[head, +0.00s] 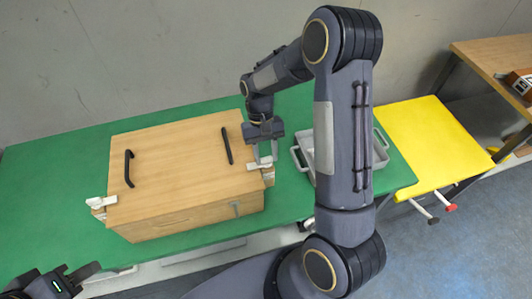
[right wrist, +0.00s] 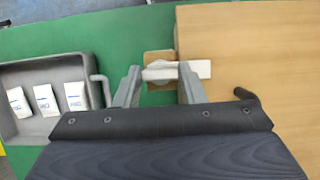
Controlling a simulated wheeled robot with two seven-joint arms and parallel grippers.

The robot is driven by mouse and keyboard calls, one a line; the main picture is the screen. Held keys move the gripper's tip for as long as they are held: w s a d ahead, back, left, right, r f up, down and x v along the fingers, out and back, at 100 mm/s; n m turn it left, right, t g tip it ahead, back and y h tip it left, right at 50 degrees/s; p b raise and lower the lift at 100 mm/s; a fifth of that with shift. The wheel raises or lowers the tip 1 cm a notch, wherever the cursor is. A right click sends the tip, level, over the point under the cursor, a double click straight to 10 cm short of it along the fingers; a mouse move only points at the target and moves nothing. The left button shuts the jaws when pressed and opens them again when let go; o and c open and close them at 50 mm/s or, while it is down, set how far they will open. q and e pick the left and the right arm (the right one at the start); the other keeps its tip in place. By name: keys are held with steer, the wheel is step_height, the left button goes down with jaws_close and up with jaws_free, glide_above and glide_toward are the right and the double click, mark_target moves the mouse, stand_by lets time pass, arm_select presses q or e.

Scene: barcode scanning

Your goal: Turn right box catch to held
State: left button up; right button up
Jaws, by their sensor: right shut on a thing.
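The wooden box (head: 175,180) stands on the green table with its lid down. Its right catch (head: 262,164) is a pale bar on a small wooden block at the box's right side. In the right wrist view the catch (right wrist: 201,69) lies crosswise to the box edge, one end over the lid. My right gripper (head: 264,153) is shut on the catch, with one finger on each side in the right wrist view (right wrist: 160,78). The left catch (head: 101,202) is at the box's left side. My left gripper (head: 68,278) is low at the left, away from the box; its opening is unclear.
Two black handles (head: 129,168) (head: 227,146) stand on the lid. A grey tray (right wrist: 48,70) with several small white packets is beside the box, partly behind my right arm in the head view. A yellow table (head: 430,135) stands at the right. Green table in front of the box is narrow.

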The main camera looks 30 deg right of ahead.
stand_by(0.5)
steer(key=o, duration=1)
steer(key=shift+r, duration=0.1)
steer(key=shift+b+v, duration=0.5)
steer(key=shift+v, duration=3.35)
steer(key=shift+r, duration=0.1)
step_height(320, 180, up, 5)
steer(key=t+y, duration=0.1)
steer(key=t, duration=0.1)
glide_above(269, 157)
steer(key=s+a+r+t, duration=0.1)
steer(key=s+t, duration=0.1)
steer(key=s, duration=0.3)
steer(key=s+a+r+t+y, duration=0.1)
steer(key=s+a+r+t, duration=0.1)
steer(key=s, duration=0.4)
steer(key=s+a+r+n+t, duration=0.1)
steer(key=s+a+t, duration=0.1)
steer(key=s+t, duration=0.2)
steer(key=shift+s+r+y, duration=0.15)
steer(key=shift+s+y, duration=0.15)
steer(key=shift+s, duration=0.6)
